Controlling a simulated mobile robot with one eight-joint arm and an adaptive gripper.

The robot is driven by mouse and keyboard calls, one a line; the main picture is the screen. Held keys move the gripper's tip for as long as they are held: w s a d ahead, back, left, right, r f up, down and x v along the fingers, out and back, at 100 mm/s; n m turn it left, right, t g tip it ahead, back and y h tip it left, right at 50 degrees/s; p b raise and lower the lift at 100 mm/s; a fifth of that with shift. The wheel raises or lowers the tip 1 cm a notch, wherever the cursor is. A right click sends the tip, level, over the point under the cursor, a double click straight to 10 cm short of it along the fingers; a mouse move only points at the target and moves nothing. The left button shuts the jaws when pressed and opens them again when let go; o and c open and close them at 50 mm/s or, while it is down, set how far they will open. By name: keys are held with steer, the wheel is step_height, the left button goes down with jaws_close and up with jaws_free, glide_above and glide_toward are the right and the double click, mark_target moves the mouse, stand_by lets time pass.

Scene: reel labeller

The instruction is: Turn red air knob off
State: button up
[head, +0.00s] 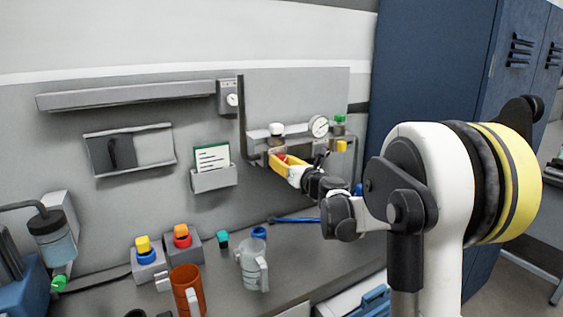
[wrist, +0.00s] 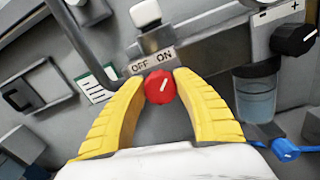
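The red knob (wrist: 160,87) sits under a plate marked OFF at left and ON at right. Its white pointer line tilts up and right, toward the ON side. In the head view a bit of the red knob (head: 281,158) shows beside my yellow fingers. My gripper (wrist: 159,80) has one fingertip on each side of the knob, with a gap about as wide as the knob. I cannot tell whether the fingers touch or press it. My gripper (head: 284,165) is at the wall panel in the head view.
A white-capped part (wrist: 146,14) stands just above the plate. A black knob (wrist: 294,39) and a clear bowl (wrist: 256,93) are at right, with a blue knob (wrist: 285,150) lower. A pressure gauge (head: 318,126) is near my gripper. Mugs stand on the bench below.

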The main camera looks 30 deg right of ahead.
steer(key=shift+n, duration=0.3)
steer(key=n+p, duration=0.1)
steer(key=n, duration=0.2)
steer(key=shift+n, duration=0.4)
steer(key=n+p, duration=0.1)
steer(key=n, duration=0.3)
steer(key=shift+a+n, duration=0.1)
steer(key=shift+n, duration=0.2)
steer(key=n, duration=0.4)
steer(key=shift+p, duration=0.3)
steer(key=n, duration=0.4)
steer(key=shift+f+n, duration=0.1)
steer(key=shift+n, duration=0.5)
steer(key=o, duration=1.2)
